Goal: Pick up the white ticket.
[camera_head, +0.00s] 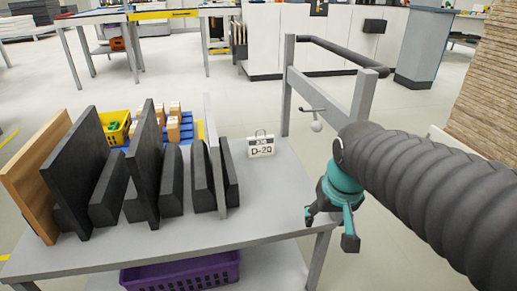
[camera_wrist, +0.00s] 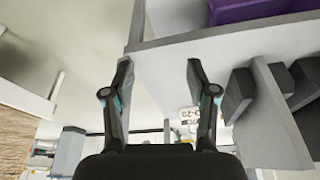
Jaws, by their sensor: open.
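The white ticket (camera_head: 261,147) stands upright on the grey table near its right end. It has a dark band, the print "D-20" and a small loop on top. In the wrist view the ticket (camera_wrist: 186,116) shows upside down and is partly hidden behind the right finger. My gripper (camera_head: 330,227) is off the right edge of the table, to the right of the ticket and nearer the camera. In the wrist view my gripper (camera_wrist: 159,76) has its fingers wide apart with nothing between them.
Black and wooden boards (camera_head: 75,172) stand in dark holders left of the ticket, with a thin grey panel (camera_head: 215,160) nearest it. A grey post (camera_head: 288,92) with a rail rises behind the table's right end. A purple crate (camera_head: 182,273) sits below. The table's front right is clear.

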